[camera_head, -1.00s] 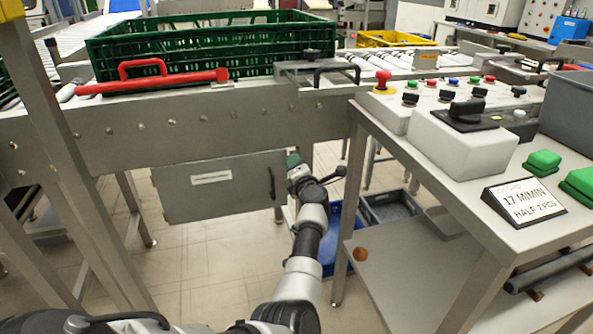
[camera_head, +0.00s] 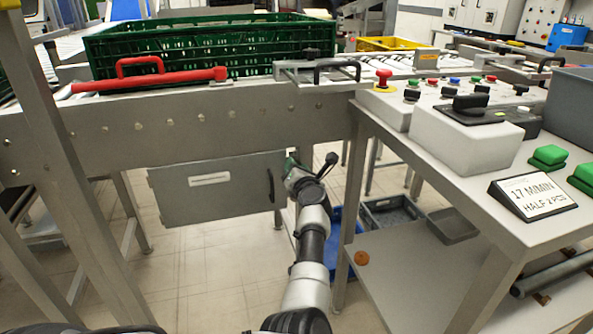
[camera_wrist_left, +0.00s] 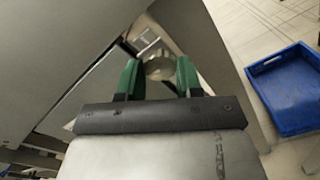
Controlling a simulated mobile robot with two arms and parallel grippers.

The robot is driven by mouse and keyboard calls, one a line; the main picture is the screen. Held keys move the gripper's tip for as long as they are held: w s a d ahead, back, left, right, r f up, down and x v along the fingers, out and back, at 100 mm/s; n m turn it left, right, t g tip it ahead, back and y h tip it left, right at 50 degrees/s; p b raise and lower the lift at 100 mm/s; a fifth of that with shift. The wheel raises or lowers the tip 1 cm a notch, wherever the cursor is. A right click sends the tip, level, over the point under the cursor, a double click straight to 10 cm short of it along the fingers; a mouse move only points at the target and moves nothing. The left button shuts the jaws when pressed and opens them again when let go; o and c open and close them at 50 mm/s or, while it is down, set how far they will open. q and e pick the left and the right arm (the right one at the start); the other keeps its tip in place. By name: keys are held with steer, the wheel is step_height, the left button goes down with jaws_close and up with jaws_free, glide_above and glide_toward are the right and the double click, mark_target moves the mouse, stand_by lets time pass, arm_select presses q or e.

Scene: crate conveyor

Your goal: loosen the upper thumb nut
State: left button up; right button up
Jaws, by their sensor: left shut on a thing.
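My left gripper (camera_wrist_left: 158,80) has green fingers shut on a round, pale metal knob, the thumb nut (camera_wrist_left: 158,68), in the left wrist view. Whether it is the upper of two nuts cannot be told; no second nut shows. In the head view my left gripper (camera_head: 290,162) is below the conveyor's side beam (camera_head: 210,120), by the right end of a grey cabinet (camera_head: 215,190). The nut is hidden there by the gripper. My right gripper is not in view.
A control table (camera_head: 415,165) stands close on the right, its leg beside my arm. A blue crate (camera_wrist_left: 288,88) is on the floor below. A green crate (camera_head: 205,50) and a red-handled bar (camera_head: 150,79) are on the conveyor above. Open floor lies left of my arm.

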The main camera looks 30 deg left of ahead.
arm_select(q)
steer(key=shift+f, duration=0.15)
steer(key=o, duration=0.9)
steer(key=shift+d, duration=0.1)
